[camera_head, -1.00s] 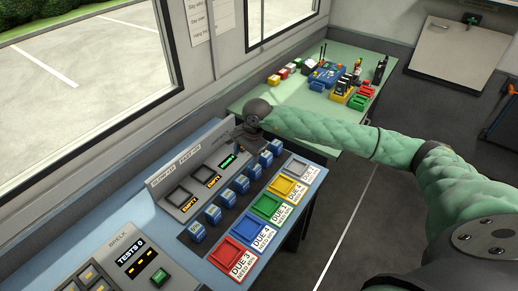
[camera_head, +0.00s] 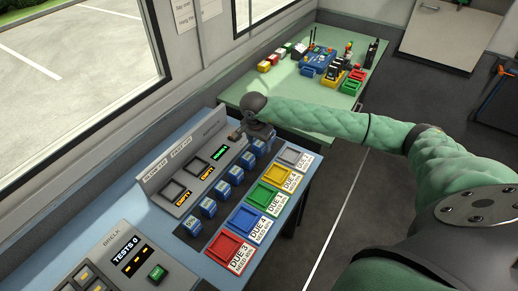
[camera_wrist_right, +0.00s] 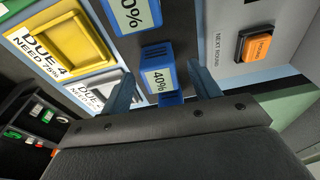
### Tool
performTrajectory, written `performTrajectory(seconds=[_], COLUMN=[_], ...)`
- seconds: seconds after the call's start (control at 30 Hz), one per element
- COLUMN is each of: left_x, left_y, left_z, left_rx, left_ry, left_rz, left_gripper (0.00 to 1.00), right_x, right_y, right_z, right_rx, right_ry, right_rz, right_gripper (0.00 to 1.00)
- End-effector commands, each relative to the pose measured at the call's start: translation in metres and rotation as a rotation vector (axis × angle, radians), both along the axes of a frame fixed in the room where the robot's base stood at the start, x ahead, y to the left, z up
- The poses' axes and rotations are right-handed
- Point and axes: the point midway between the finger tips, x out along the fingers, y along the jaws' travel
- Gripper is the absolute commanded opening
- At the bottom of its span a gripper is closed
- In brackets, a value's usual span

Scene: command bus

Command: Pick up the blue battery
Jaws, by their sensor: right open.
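Several blue batteries (camera_head: 222,191) stand in a row on the blue-topped console. My right gripper (camera_head: 258,134) is at the far end of this row, pointing down. In the right wrist view my right gripper (camera_wrist_right: 162,82) is open, with one finger on each side of a blue battery labelled 40% (camera_wrist_right: 159,72). I cannot tell whether the fingers touch it. Another blue battery (camera_wrist_right: 135,14) with a partly cut-off label stands beyond it. My left gripper is not in view.
Red (camera_head: 226,248), blue, green, yellow and white trays with DUE labels line the console's right side. A grey panel (camera_head: 186,172) with sockets is on the left. In the wrist view an orange button (camera_wrist_right: 255,45) is near. A green table (camera_head: 240,93) stands behind.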

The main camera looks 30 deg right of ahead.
Motion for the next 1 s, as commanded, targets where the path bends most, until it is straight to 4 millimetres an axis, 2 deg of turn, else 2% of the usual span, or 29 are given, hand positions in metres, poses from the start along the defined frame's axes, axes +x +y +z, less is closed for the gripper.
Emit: performTrajectory(seconds=[0.03, 0.1, 0.33, 0.6, 0.87, 1.0], left_x=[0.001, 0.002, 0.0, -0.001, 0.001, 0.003], left_y=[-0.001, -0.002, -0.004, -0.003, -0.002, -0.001], left_z=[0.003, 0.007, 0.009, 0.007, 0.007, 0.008], left_rx=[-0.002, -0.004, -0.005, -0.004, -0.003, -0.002], left_ry=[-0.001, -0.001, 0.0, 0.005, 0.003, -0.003], left_rz=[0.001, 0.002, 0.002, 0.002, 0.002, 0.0], left_gripper=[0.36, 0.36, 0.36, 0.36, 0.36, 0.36], right_x=[0.0, 0.001, 0.001, 0.001, 0.001, 0.002], right_y=[0.0, -0.001, -0.001, -0.001, -0.001, -0.001], right_z=[-0.008, -0.012, -0.013, -0.013, -0.011, -0.001], right_rx=[0.001, 0.0, 0.0, 0.0, 0.0, 0.001], right_ry=[0.002, 0.0, -0.001, -0.001, -0.001, -0.002], right_rz=[0.0, 0.0, 0.0, 0.0, 0.0, 0.0], right_gripper=[0.62, 0.62, 0.62, 0.09, 0.09, 0.09])
